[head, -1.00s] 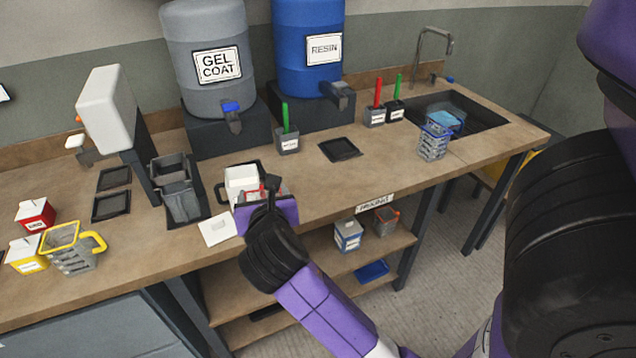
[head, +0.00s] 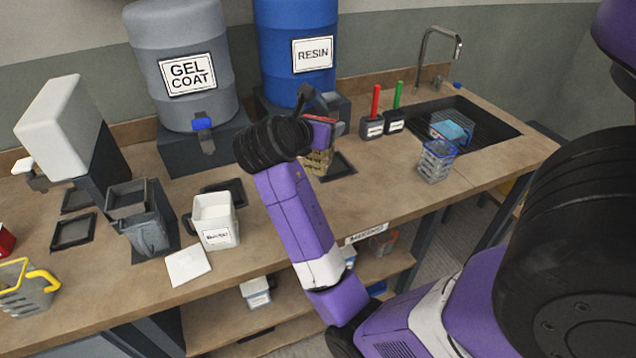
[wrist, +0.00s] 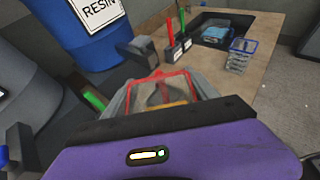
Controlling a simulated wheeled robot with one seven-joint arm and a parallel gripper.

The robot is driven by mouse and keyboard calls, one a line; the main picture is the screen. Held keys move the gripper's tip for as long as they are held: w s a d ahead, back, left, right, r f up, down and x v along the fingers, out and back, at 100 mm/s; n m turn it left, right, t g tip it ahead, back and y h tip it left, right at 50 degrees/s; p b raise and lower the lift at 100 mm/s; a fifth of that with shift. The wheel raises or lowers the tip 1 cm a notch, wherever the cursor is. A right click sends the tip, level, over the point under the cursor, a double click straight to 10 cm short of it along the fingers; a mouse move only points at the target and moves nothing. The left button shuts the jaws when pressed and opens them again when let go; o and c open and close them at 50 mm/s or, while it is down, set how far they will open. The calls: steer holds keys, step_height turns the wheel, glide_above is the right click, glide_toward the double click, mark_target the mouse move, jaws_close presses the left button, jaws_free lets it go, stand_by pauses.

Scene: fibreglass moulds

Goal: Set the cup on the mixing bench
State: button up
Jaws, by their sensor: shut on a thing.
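My gripper (head: 322,134) is shut on a clear cup with a red rim (head: 317,163). It holds the cup at the mixing bench (head: 375,195), in front of the resin drum (head: 296,50), beside a dark square pad (head: 340,167). In the wrist view the cup (wrist: 163,92) sits between the grey fingers, with something amber low inside it. My gripper hides much of the cup in the head view, and I cannot tell whether its base touches the bench or pad.
The resin tap (wrist: 138,52) is close to the cup. A white tub (head: 215,222) and white square (head: 188,265) lie to the left. Two brush pots (head: 373,128) and a blue-rimmed cup (head: 436,160) stand to the right, near the sink (head: 480,125). Bare bench lies in front.

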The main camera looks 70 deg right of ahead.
step_height(320, 180, down, 16)
steer(key=shift+r+b, duration=0.25)
steer(key=shift+b, duration=0.35)
steer(key=shift+f, duration=0.1)
steer(key=o, duration=1.9)
steer(key=shift+a+r, duration=0.2)
steer(key=shift+a, duration=0.1)
steer(key=s+v, duration=0.1)
steer(key=v, duration=1)
steer(key=shift+w+a, duration=0.2)
steer(key=shift+w, duration=0.25)
